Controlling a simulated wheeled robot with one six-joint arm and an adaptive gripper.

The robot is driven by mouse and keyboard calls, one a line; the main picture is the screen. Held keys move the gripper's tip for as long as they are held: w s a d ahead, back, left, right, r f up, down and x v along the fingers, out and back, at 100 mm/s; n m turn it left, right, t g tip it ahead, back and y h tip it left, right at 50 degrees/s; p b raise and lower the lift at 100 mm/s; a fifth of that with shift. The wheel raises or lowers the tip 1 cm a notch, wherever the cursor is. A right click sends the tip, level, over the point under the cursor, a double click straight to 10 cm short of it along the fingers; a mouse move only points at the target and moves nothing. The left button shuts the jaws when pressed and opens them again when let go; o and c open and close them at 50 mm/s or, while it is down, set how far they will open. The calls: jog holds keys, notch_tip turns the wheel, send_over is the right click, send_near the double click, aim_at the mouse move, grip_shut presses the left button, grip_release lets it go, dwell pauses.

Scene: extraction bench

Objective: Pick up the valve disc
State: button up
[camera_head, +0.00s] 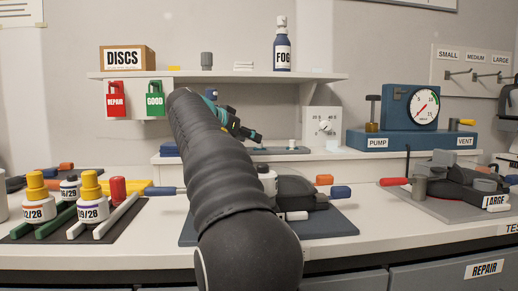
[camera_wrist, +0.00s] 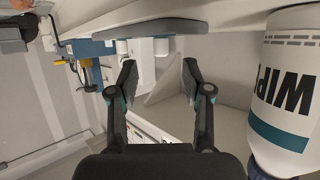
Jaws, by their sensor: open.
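My gripper (camera_head: 250,133) is at the raised back ledge, partly hidden behind my own arm in the head view. In the wrist view my gripper (camera_wrist: 159,72) is open, with nothing between its two fingers. A grey slab (camera_head: 280,151) lies on the ledge with a small white cylinder (camera_head: 291,144) on it. The wrist view is turned over and shows a grey slab (camera_wrist: 140,28) with two small white cylinders (camera_wrist: 161,46) beyond the fingertips, apart from them. I cannot tell for sure which piece is the valve disc.
In the wrist view a large WIPE bottle (camera_wrist: 289,85) stands close to the right of my gripper. A blue pump unit (camera_head: 398,138) with a gauge stands right on the ledge. A shelf (camera_head: 290,77) hangs above. Fixtures (camera_head: 300,190) and bottles (camera_head: 93,208) crowd the front bench.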

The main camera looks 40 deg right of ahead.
aim_at(257, 149)
jog(key=shift+x, duration=2.7)
jog(key=shift+a+f, duration=0.15)
jog(key=shift+f, duration=0.05)
jog(key=c, duration=0.5)
